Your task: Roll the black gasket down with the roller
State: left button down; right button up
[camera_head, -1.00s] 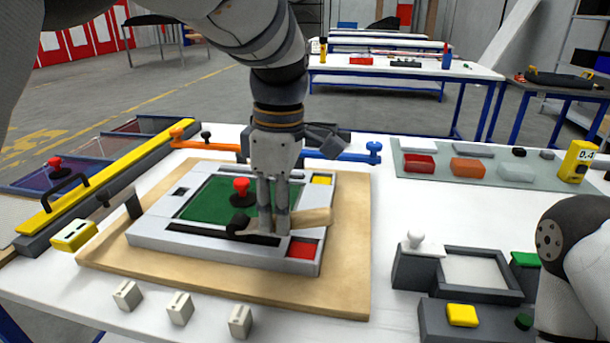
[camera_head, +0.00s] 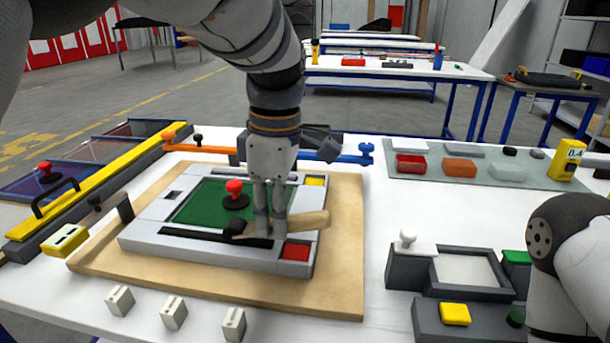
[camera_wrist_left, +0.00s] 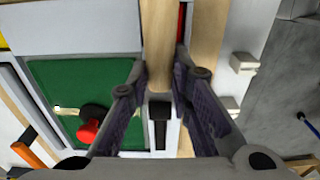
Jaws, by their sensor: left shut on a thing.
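My left gripper (camera_head: 271,236) is shut on the wooden handle (camera_head: 310,222) of the roller, just above the front strip of the pale grey panel. The roller's black head (camera_head: 235,227) points left. It is over or on the black gasket (camera_head: 190,234), a thin dark strip along the panel's front edge; contact cannot be told. In the left wrist view the handle (camera_wrist_left: 159,45) runs between the fingers, with a black part (camera_wrist_left: 160,108) below it. The gasket's right part is hidden behind the roller and fingers. My right gripper is out of view; only its arm shows at right.
The panel has a green field (camera_head: 200,205) with a red knob (camera_head: 234,188), and yellow (camera_head: 315,180) and red (camera_head: 296,252) squares. It lies on a wooden board (camera_head: 340,270). Several small pale blocks (camera_head: 174,313) stand in front.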

aim_at(303, 216)
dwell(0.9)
pick_arm(q)
jog(key=shift+d+r, duration=0.1)
jog(key=shift+d, duration=1)
jog(key=shift+s+f, duration=0.1)
jog(key=shift+f, duration=0.15)
dwell(0.4)
jog(key=shift+r, duration=0.2)
dwell(0.4)
jog(key=shift+d, duration=1.05)
